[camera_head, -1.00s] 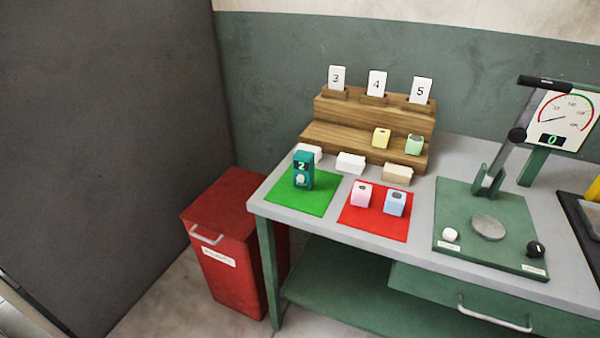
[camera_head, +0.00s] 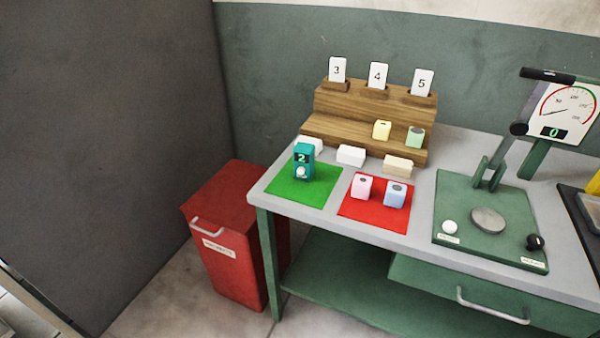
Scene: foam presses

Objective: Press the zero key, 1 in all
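A green press plate (camera_head: 465,240) lies on the grey bench at the right. On it are a white round key (camera_head: 449,227) at front left, a round grey metal pad (camera_head: 488,220) in the middle and a black knob (camera_head: 535,242) at front right. Small labels sit by the white key and the black knob, too small to read. A lever (camera_head: 505,150) with a dark handle rises behind the pad. The dial gauge (camera_head: 568,110) behind it has a small display reading 0 in green. My gripper is not in view.
A teal device (camera_head: 303,162) showing 2 stands on a green mat (camera_head: 310,197). Pink and blue blocks stand on a red mat (camera_head: 375,214). A wooden stepped rack (camera_head: 340,132) holds cards 3, 4, 5. A red bin (camera_head: 232,240) stands left of the bench.

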